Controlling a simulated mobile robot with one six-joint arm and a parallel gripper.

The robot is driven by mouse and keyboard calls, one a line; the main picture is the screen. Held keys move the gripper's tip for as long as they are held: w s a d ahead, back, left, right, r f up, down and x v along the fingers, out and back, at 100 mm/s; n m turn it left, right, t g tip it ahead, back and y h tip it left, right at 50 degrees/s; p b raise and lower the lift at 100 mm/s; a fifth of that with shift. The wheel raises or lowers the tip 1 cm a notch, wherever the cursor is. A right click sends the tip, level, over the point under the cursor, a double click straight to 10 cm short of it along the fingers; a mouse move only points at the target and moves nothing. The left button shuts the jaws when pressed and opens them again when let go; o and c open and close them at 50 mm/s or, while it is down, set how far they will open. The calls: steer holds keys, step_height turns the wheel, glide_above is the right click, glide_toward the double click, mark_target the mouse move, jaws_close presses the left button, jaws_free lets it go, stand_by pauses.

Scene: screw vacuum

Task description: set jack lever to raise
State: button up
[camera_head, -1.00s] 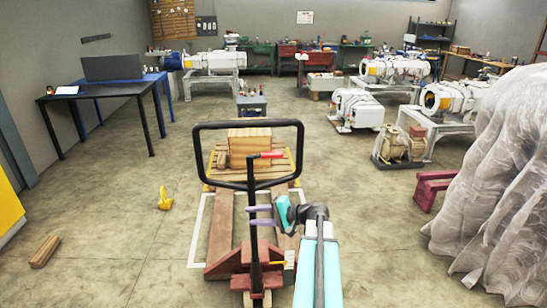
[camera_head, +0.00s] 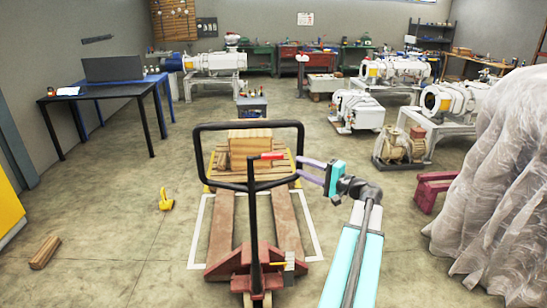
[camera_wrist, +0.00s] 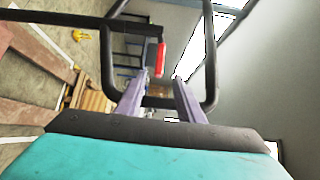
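The red jack lever (camera_head: 273,156) sits at the upper part of the pallet jack's black handle (camera_head: 250,187), inside the loop. It also shows in the wrist view (camera_wrist: 160,60), beyond and between my fingertips. My gripper (camera_head: 311,171) is to the right of the handle in the head view, its purple fingers pointing left toward the lever. In the wrist view the two fingers (camera_wrist: 156,95) stand apart with a gap and nothing between them. The gripper is open and does not appear to touch the lever.
A yellow object (camera_head: 166,199) and a wood block (camera_head: 45,252) lie on the floor at left. A plastic-covered heap (camera_head: 505,180) stands at right.

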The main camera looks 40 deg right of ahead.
mark_target(279, 157)
steer(key=shift+w, duration=0.15)
steer(key=w+p, duration=0.1)
steer(key=w, duration=0.3)
steer(key=w+p, duration=0.2)
steer(key=w, duration=0.3)
steer(key=w+a+p, duration=0.1)
steer(key=w, duration=0.3)
steer(key=shift+w+a+p, duration=0.1)
steer(key=shift+w+p, duration=0.15)
steer(key=shift+p, duration=0.15)
jaws_close()
